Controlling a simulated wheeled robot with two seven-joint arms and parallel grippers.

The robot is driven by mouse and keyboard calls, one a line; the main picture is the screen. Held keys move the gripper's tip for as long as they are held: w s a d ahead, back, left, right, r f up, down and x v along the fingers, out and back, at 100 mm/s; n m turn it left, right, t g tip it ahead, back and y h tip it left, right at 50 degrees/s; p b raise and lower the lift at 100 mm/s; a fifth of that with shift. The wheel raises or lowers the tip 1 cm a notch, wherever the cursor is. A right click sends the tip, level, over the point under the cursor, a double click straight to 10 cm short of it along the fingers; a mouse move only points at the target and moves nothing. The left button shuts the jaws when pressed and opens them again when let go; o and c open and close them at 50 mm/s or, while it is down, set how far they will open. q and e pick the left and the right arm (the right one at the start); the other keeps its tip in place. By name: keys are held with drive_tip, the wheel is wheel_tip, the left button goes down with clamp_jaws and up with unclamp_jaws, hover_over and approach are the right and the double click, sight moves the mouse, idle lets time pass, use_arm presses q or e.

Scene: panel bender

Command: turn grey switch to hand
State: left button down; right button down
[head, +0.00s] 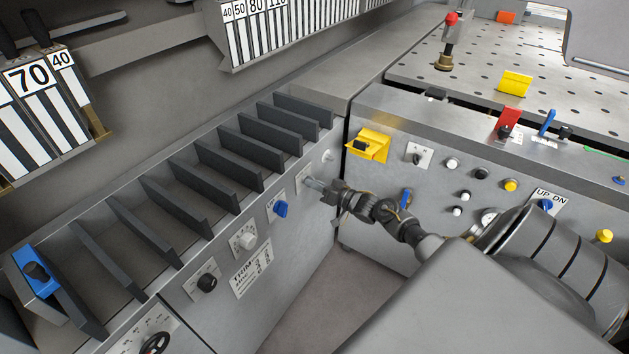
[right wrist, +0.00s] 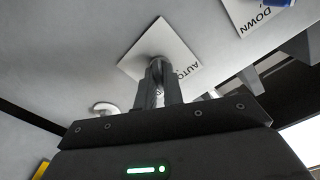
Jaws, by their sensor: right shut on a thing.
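The grey switch (right wrist: 157,70) sits on a white plate (right wrist: 178,47) where the word AUTO can be read in the right wrist view. My right gripper (right wrist: 159,88) is shut on the switch, with its fingers on either side of the knob. In the head view my right gripper (head: 318,185) reaches the left panel near its right end, and the fingers cover most of the switch and its plate (head: 303,178). The knob's exact pointing direction is hard to tell. My left gripper is not in view.
A blue switch (head: 281,209) sits left of my right gripper, with a white knob (head: 245,240) and a black knob (head: 207,282) further left. A pale knob (head: 327,156) is just above right. A yellow bracket (head: 370,144) juts from the right panel.

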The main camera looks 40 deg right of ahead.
drive_tip(key=c, duration=1.5)
unclamp_jaws()
drive_tip(key=v, duration=1.1)
drive_tip(key=shift+b, duration=0.35)
drive_tip(key=shift+w, duration=0.1)
